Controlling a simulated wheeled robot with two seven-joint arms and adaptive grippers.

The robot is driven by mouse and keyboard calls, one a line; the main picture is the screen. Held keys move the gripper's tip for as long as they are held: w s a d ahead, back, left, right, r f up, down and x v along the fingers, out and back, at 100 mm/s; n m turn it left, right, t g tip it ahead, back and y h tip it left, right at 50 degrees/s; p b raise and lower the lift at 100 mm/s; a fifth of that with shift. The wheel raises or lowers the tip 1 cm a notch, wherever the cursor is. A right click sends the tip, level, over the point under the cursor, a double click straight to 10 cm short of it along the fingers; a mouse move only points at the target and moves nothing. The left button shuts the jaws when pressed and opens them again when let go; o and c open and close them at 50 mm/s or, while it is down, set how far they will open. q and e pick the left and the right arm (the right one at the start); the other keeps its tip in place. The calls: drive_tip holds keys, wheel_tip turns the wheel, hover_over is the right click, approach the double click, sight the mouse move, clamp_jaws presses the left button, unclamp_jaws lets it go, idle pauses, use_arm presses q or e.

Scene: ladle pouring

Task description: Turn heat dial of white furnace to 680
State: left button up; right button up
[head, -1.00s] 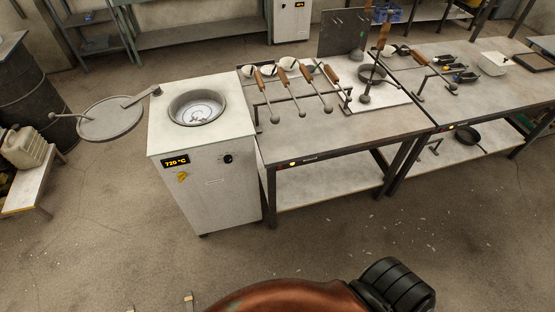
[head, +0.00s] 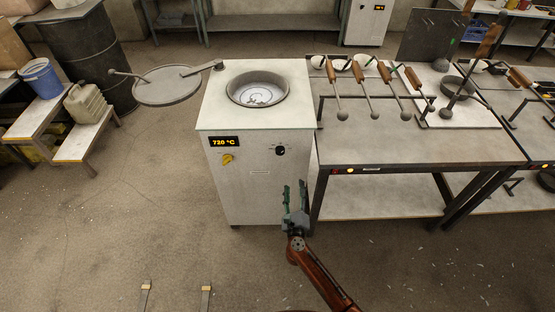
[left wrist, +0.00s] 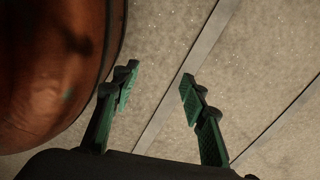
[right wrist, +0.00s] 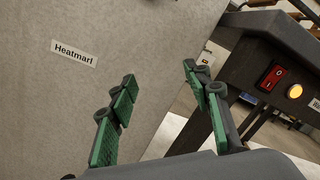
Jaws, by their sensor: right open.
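The white furnace (head: 262,190) stands left of the work table, its round top opening uncovered. Its display (head: 225,141) reads 720 °C. A black round dial (head: 279,150) sits on the front face to the right, and a yellow knob (head: 227,159) sits under the display. My right gripper (head: 295,190) is open and empty, below the black dial near the furnace's right front edge. In the right wrist view its fingers (right wrist: 160,75) are apart before the furnace front with the "Heatmarl" label (right wrist: 74,53). My left gripper (left wrist: 160,82) is open and empty above the floor.
The table (head: 410,145) with several ladles stands close right of the furnace; its red switch (right wrist: 275,77) shows in the right wrist view. A round lid (head: 166,86) reaches out left of the furnace. The floor (head: 110,220) in front is clear.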

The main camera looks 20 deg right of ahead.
sight(280, 153)
drive_tip(key=w+a+r+m+g+b, duration=0.1)
drive_tip(key=w+a+r+m, duration=0.15)
drive_tip(key=r+m, duration=0.25)
drive_tip(key=w+a+r+m+b, duration=0.1)
drive_tip(key=a+r+m+b, duration=0.15)
drive_tip(key=r+m, duration=0.3)
drive_tip(key=shift+h, duration=0.4)
drive_tip(key=x, duration=0.3)
drive_tip(key=b+x, duration=0.1)
drive_tip(key=x, duration=0.1)
drive_tip(key=shift+w+a+f, duration=0.15)
drive_tip(key=shift+w+f, duration=0.1)
drive_tip(key=shift+w, duration=0.05)
drive_tip(key=shift+x, duration=0.8)
use_arm(q)
drive_tip(key=w, duration=0.2)
drive_tip(key=w+r, duration=0.1)
drive_tip(key=w, duration=0.2)
drive_tip(key=shift+w+d+r, duration=0.1)
drive_tip(key=shift+w+d, duration=0.1)
drive_tip(key=shift+w, duration=0.05)
use_arm(e)
drive_tip(key=shift+r, duration=0.1)
drive_tip(key=c, duration=1.2)
